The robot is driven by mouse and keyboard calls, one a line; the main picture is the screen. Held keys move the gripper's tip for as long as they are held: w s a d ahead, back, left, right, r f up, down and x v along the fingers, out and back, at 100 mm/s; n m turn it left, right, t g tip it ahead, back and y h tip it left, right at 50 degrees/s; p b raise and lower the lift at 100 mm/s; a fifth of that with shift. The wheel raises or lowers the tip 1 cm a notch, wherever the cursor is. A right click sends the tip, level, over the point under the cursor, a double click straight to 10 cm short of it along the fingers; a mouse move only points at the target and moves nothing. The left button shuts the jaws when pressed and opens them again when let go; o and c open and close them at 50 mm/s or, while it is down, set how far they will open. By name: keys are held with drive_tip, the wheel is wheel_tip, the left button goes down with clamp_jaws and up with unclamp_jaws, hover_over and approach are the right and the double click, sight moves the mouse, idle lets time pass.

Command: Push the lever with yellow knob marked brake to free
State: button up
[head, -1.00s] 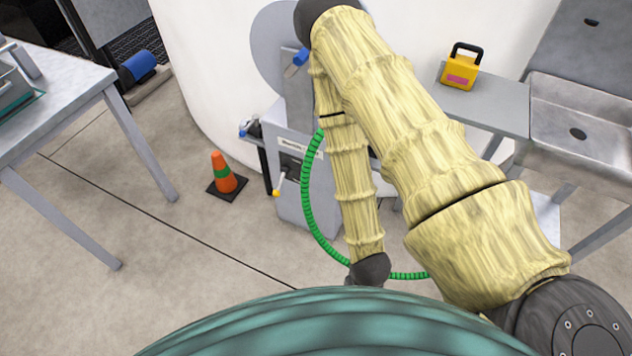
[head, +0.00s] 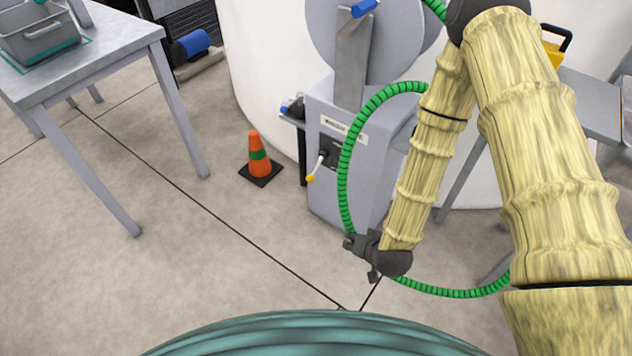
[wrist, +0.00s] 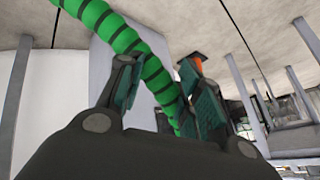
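The lever with the yellow knob (head: 311,178) sticks out from a dark plate on the front of a grey machine housing (head: 335,205). Its pale shaft slants down and left to the knob. A white label (head: 343,128) is above it, its words too small to read. My gripper (head: 360,262) is in front of the housing, lower in the picture and right of the knob, apart from the lever. In the wrist view my gripper (wrist: 165,95) has its fingers apart, with a green hose showing between and behind them. I cannot make out the lever there.
An orange cone (head: 259,160) stands on the floor left of the machine. A grey table (head: 100,65) with a grey bin (head: 40,42) is at the left. The green hose (head: 343,185) loops along my arm before the housing.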

drive_tip(key=w+a+m+t+y+b, duration=0.15)
drive_tip(key=w+a+t+b, duration=0.4)
drive_tip(key=w, duration=0.65)
drive_tip(key=t+b, duration=0.1)
drive_tip(key=b, duration=0.4)
approach(315, 168)
drive_tip(key=shift+m+y, duration=0.35)
drive_tip(key=shift+m, duration=0.1)
drive_tip(key=b+x, duration=0.1)
drive_tip(key=x, duration=0.2)
drive_tip(key=b+x, duration=0.1)
drive_tip(key=x, duration=0.3)
drive_tip(key=f+b+x, duration=0.1)
drive_tip(key=x, duration=0.2)
drive_tip(key=shift+w+d+b, duration=0.15)
drive_tip(key=shift+b, duration=0.2)
drive_tip(key=shift+c, duration=0.4)
clamp_jaws()
